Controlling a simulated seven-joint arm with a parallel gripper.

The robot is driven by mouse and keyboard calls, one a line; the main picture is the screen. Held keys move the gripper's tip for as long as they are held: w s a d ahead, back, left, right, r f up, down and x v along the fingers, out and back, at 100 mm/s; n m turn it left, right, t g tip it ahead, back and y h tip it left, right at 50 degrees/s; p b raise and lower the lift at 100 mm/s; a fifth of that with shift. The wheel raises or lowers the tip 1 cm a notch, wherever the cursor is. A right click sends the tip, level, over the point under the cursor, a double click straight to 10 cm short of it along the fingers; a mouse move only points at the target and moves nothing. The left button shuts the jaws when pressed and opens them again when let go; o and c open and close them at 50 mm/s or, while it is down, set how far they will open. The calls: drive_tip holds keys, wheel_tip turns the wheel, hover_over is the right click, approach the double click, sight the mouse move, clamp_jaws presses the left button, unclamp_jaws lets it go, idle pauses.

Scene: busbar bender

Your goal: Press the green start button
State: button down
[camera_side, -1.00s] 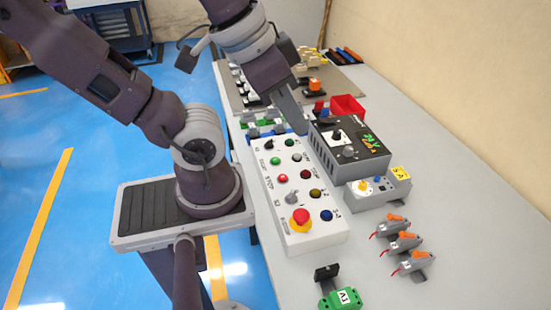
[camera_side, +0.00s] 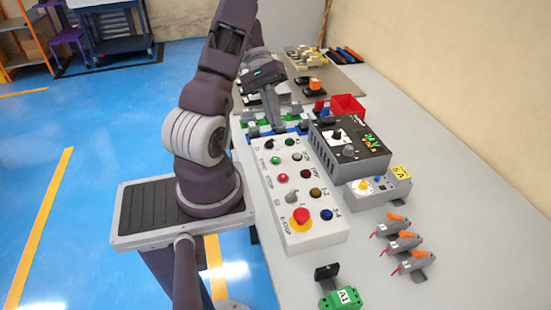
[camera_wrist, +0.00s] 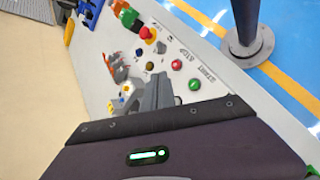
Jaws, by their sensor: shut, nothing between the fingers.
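The green start button (camera_side: 276,160) sits in the left column of the white control box, above the red stop button (camera_side: 282,178). In the wrist view the green button (camera_wrist: 195,84) lies by the START lettering, right of my fingers. My gripper (camera_side: 277,126) is shut and empty, pointing down near the far end of the box. It appears apart from the green button; its height above the box is hard to judge. In the wrist view the shut fingers (camera_wrist: 157,84) hide part of the panel. The green button is uncovered in both views.
The control box (camera_side: 318,238) also carries a red emergency stop (camera_side: 301,217), selectors and coloured lamps. A dark power supply (camera_side: 365,158) stands close on its right. Green terminal blocks (camera_side: 250,132) lie beyond its far end. A red bin (camera_side: 347,105) is farther back.

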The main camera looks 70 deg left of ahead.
sight(276, 160)
drive_tip(key=shift+f, duration=0.15)
drive_tip(key=shift+f, duration=4.3)
drive_tip(key=shift+f, duration=0.1)
drive_tip(key=shift+f, duration=0.3)
drive_tip(key=shift+f, duration=0.4)
drive_tip(key=shift+r, duration=0.85)
